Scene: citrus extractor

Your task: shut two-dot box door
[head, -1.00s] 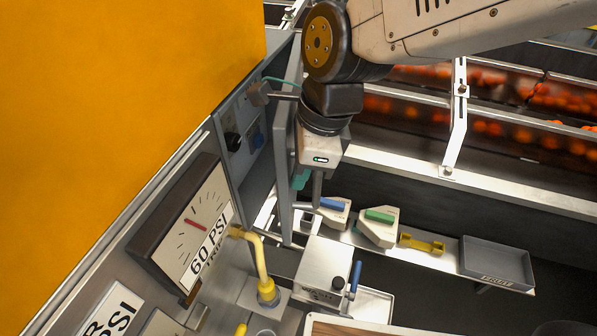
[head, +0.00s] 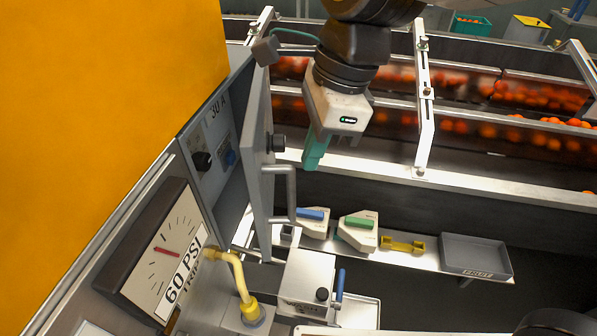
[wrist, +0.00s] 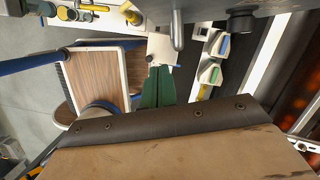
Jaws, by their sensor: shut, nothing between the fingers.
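The grey box door (head: 258,150) stands open, seen nearly edge-on in the head view, swung out from the grey box (head: 228,195) on the left. Its bar handle (head: 292,195) and a dark knob (head: 277,143) are on its right face. My gripper (head: 313,160) points down to the right of the door, with its teal fingers together and empty, above the handle's level and apart from it in the picture. In the wrist view the shut green fingers (wrist: 158,90) show below the handle (wrist: 178,28) and the door (wrist: 207,10). No two-dot mark is readable.
A 60 PSI gauge (head: 160,250) and a yellow pipe (head: 238,272) stand at lower left. A white shelf (head: 400,258) carries blue- and green-topped blocks, a yellow piece and a grey tray (head: 476,254). Conveyors with oranges (head: 440,125) run behind my gripper.

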